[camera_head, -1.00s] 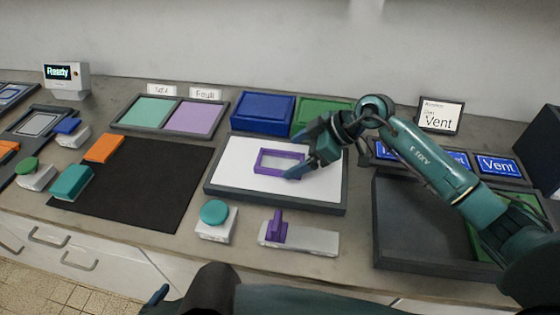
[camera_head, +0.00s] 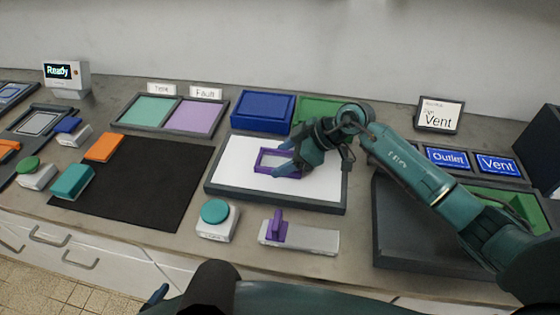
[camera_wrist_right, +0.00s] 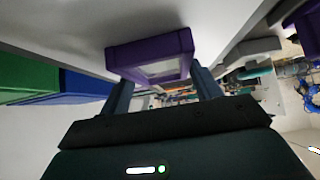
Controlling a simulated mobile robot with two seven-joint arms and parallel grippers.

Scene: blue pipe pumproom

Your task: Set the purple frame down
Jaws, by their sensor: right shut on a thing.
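The purple frame (camera_head: 265,151) is at the middle of the white board (camera_head: 236,178) with the dark rim. I cannot tell whether it touches the board or is just above it. My right gripper (camera_head: 284,157) reaches in from the right and is shut on the frame, one finger on each side. In the right wrist view the frame (camera_wrist_right: 150,45) sits between the two fingertips (camera_wrist_right: 160,82), close to the white surface. Only a bluish tip that may be my left gripper (camera_head: 157,297) shows at the bottom edge; its jaws cannot be made out.
A blue box (camera_head: 262,112) and a green one (camera_head: 318,110) stand behind the board. In front are a teal round button (camera_head: 214,211) and a purple lever on a grey base (camera_head: 310,238). A black mat (camera_head: 150,190) lies left, a dark tray (camera_head: 410,225) right.

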